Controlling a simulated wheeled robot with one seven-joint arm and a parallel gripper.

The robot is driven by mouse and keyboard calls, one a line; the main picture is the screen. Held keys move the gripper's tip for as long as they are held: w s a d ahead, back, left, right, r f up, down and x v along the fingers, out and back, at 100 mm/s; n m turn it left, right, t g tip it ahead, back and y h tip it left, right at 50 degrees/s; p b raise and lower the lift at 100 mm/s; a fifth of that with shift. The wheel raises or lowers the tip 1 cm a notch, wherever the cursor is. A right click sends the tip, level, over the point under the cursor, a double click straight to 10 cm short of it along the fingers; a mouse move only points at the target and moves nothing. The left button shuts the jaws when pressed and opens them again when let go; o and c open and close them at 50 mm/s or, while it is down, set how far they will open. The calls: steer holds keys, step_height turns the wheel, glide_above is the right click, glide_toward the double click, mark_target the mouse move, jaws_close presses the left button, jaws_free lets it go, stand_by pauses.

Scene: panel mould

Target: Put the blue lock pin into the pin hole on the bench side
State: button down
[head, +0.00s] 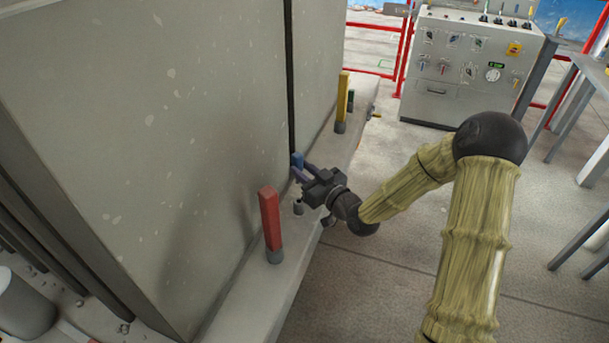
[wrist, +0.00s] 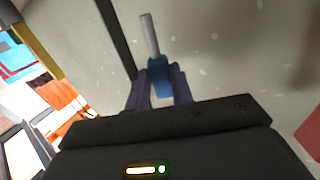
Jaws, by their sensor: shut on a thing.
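My gripper (head: 300,170) is shut on the blue lock pin (head: 297,160), beside the grey panel face and above the bench side (head: 262,290). In the wrist view the pin's blue handle (wrist: 160,86) sits between the two fingers, and its bare metal shaft (wrist: 149,36) sticks out beyond them, slightly tilted in the picture. In the head view only the blue handle shows clearly; the shaft is hard to make out. A small grey fitting (head: 298,208) shows on the bench below my gripper. I cannot tell whether it is the pin hole.
A red pin (head: 270,222) stands upright on the bench nearer the camera, and a yellow pin (head: 342,98) stands farther back. The tall grey panel (head: 150,120) rises close beside my gripper. A control cabinet (head: 470,65) stands behind.

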steer(key=shift+f, duration=0.1)
steer(key=shift+f+b, duration=2.8)
steer(key=shift+f, duration=0.05)
steer(key=shift+b, duration=0.5)
steer(key=shift+f+b, duration=2.5)
steer(key=shift+f, duration=0.3)
steer(key=c, duration=1.1)
jaws_free()
steer(key=shift+c, duration=0.2)
steer(key=shift+s+d, duration=0.1)
steer(key=shift+d, duration=0.05)
